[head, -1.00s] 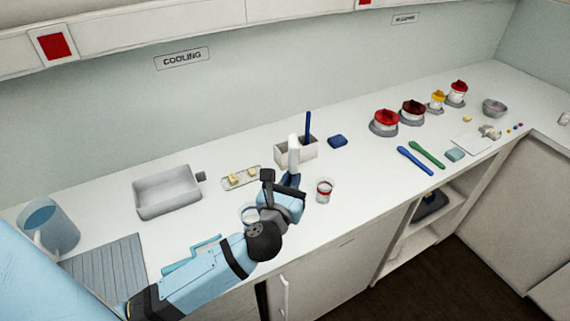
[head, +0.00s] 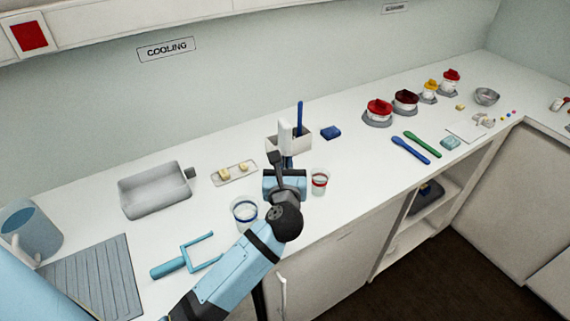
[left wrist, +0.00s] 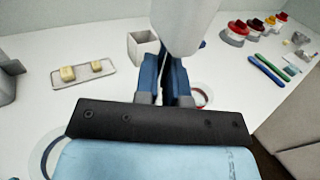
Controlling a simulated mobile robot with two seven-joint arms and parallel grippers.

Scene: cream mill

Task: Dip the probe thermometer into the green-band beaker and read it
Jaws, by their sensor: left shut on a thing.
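My left gripper (head: 287,161) is shut on a white upright thing, apparently the probe thermometer (head: 285,132). Its thick white body fills the top of the left wrist view (left wrist: 186,25), above the blue fingers (left wrist: 166,78). A clear beaker with a blue band (head: 244,217) stands left of my wrist. A clear beaker with a red band (head: 319,183) stands right of it. I see no green-band beaker; my gripper and arm cover part of the counter. My right gripper is not in view.
A white holder (head: 299,145) with a blue stick stands just behind the gripper. A tray with pale blocks (head: 245,177), a grey basin (head: 151,205) and a light-blue forked tool (head: 183,258) lie to the left. Red-lidded jars (head: 378,112) and spatulas (head: 408,150) are right.

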